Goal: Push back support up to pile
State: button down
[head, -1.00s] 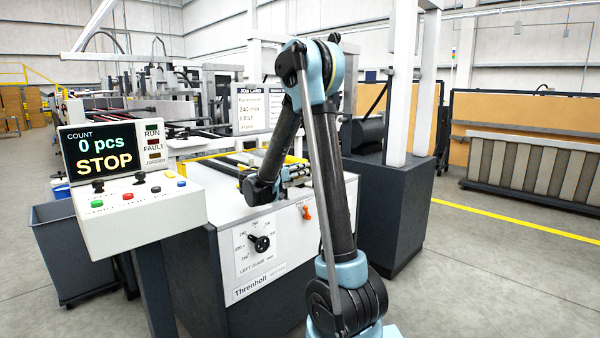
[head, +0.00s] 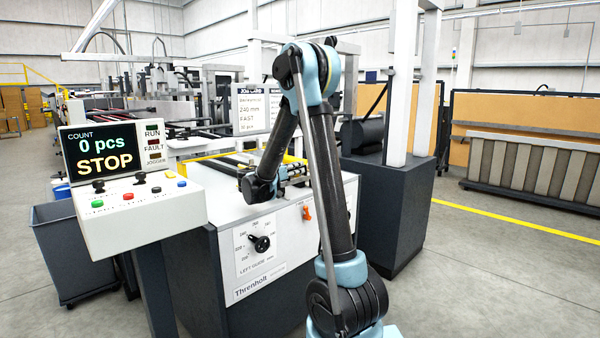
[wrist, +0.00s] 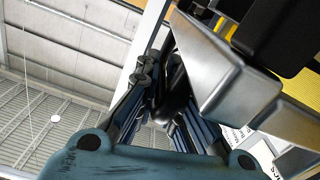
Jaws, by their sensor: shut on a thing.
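My gripper (head: 285,172) is over the feed table of the machine, partly hidden behind my own arm in the head view. In the wrist view my gripper (wrist: 168,105) is shut on a dark handle-like part (wrist: 172,78), which seems to belong to the back support. A grey metal block (wrist: 225,75) is close beside the fingers on the right. I cannot make out the pile or its distance from the back support in either view.
The machine's white top (head: 215,200) has a left guide dial (head: 259,243) and an orange switch (head: 307,212) on its front. A control panel (head: 135,205) reading 0 pcs and STOP stands at left. Yellow and black bars (head: 225,165) lie behind my gripper.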

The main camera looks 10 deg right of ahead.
jog(key=shift+w+a+f, duration=0.1)
jog(key=shift+w+a, duration=0.55)
jog(key=shift+w, duration=0.15)
jog(key=c, duration=1.7)
grip_release()
jog(key=shift+o, duration=0.2)
jog(key=shift+a, duration=0.1)
jog(key=v, duration=1.1)
jog(key=shift+s+a, duration=0.2)
jog(key=shift+a, duration=0.1)
